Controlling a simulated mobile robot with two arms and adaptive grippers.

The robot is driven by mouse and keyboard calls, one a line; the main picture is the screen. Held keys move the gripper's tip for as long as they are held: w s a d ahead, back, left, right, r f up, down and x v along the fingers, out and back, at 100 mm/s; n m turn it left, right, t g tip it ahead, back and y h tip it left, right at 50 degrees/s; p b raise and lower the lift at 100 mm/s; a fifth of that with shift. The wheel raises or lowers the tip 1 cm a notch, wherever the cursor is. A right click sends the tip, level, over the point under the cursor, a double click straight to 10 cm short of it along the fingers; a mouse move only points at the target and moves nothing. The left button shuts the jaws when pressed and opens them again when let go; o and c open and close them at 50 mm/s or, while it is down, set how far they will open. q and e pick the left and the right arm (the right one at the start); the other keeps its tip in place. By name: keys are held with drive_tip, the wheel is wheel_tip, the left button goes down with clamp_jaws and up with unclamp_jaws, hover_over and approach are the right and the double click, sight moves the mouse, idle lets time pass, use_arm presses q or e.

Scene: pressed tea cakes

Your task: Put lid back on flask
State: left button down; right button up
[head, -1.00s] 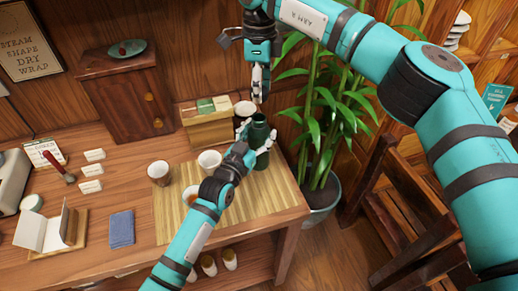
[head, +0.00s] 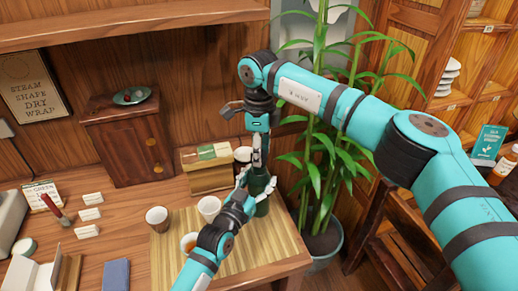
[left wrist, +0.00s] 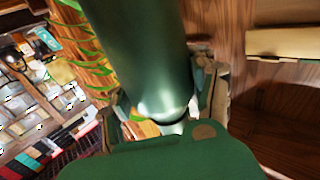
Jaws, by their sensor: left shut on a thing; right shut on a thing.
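The dark green flask (head: 262,207) stands upright at the right end of the bamboo mat. My left gripper (head: 256,188) is shut around its upper body from the left. The left wrist view shows the flask (left wrist: 150,50) close up between the fingers. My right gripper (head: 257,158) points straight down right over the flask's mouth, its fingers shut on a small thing. The lid is too small and covered by the fingers to make out, and I cannot tell whether it touches the flask's rim.
Two cups (head: 157,218) (head: 209,207) and a cup of amber tea (head: 189,242) stand on the bamboo mat (head: 262,250), left of the flask. A wooden box (head: 208,180) is behind. A tall potted plant (head: 322,190) stands close on the right.

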drive_tip(key=shift+f, duration=0.9)
drive_tip(key=shift+f, duration=0.55)
idle(0.4)
drive_tip(key=n, duration=3.3)
drive_tip(key=shift+w, duration=0.1)
